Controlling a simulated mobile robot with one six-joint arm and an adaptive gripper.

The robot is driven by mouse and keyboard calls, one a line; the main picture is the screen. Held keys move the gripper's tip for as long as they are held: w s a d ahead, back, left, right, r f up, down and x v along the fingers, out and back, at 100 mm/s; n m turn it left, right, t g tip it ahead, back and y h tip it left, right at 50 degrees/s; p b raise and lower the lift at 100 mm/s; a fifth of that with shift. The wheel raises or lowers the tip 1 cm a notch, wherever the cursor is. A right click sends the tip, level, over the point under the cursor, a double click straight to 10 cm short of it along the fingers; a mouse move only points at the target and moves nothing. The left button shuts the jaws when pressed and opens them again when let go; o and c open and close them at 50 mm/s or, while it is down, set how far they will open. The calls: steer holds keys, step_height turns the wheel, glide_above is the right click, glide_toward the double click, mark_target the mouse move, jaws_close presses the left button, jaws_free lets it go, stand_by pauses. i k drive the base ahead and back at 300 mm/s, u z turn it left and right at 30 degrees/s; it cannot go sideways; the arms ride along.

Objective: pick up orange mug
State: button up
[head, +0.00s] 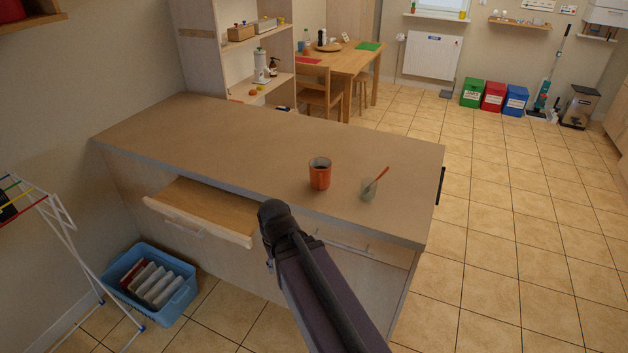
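The orange mug (320,174) stands upright on the wooden counter (230,140), near its front edge and right of the middle. My arm reaches up from the bottom of the head view and ends in front of the counter, a little below and left of the mug. The arm is apart from the mug in the picture. My gripper's fingers cannot be made out, so its opening is not shown.
An open drawer (203,208) juts from the counter's front left. A blue crate (150,290) and a drying rack (62,215) stand on the floor at left. The counter's left part is clear.

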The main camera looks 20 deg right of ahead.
mark_target(320, 167)
steer(key=u, duration=0.05)
steer(key=k, duration=0.85)
steer(key=z, duration=0.45)
steer(key=i, duration=1)
steer(key=z, duration=0.05)
